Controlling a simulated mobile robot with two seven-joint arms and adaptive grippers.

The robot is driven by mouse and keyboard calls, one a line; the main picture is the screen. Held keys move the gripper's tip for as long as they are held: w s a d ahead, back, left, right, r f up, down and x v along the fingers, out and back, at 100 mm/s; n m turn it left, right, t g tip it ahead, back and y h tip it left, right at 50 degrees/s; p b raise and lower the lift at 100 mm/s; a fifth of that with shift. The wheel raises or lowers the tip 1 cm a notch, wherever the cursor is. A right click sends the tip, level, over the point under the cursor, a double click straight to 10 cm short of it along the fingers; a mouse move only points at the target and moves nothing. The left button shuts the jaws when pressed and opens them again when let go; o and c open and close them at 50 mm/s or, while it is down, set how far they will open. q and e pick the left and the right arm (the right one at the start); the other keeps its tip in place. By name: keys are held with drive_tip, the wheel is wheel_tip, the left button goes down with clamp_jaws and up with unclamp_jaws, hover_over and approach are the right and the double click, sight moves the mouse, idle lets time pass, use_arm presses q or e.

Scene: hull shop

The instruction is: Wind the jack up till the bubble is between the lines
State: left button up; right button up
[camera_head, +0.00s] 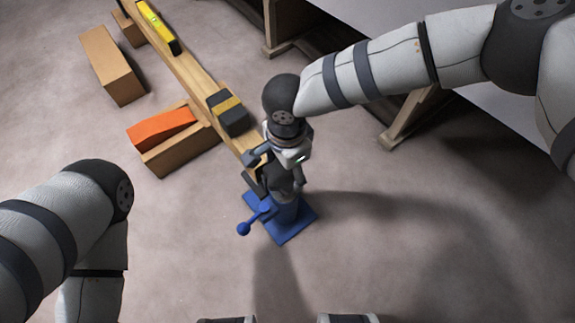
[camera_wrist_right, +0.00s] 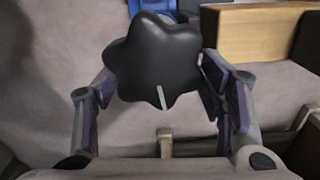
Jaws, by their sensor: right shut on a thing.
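The blue jack (camera_head: 286,222) stands on the floor under the near end of a wooden beam (camera_head: 188,68). A blue crank with a ball end (camera_head: 243,228) sticks out at its left. My right gripper (camera_head: 278,178) is over the jack, largely hiding its top. In the right wrist view it is shut on a black star-shaped knob (camera_wrist_right: 152,58) with a pale mark, a finger on each side. A yellow spirit level (camera_head: 157,27) lies on the beam's far part; its bubble is too small to read. My left arm is at the lower left, its gripper out of view.
A black block with a yellow band (camera_head: 228,112) sits on the beam near the jack. An orange wedge (camera_head: 162,130) lies on a wooden block (camera_head: 180,152) beside the beam. Another wooden block (camera_head: 111,66) stands farther left. The floor in front is clear.

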drive_tip(key=n, duration=0.2)
drive_tip(key=s+n, duration=0.1)
drive_tip(key=shift+a+f+n, duration=0.15)
drive_tip(key=shift+f+n, duration=0.1)
drive_tip(key=shift+n, duration=0.05)
drive_tip(key=shift+w+n+b, duration=0.1)
drive_tip(key=shift+n+b, duration=0.25)
drive_tip(key=shift+n, duration=0.15)
drive_tip(key=shift+d, duration=0.2)
drive_tip(key=o, duration=0.9)
drive_tip(key=shift+o, duration=0.2)
drive_tip(key=shift+w, duration=0.1)
drive_tip(key=shift+w+a+r, duration=0.1)
drive_tip(key=shift+w+r, duration=0.1)
wheel_tip(320, 180, up, 12)
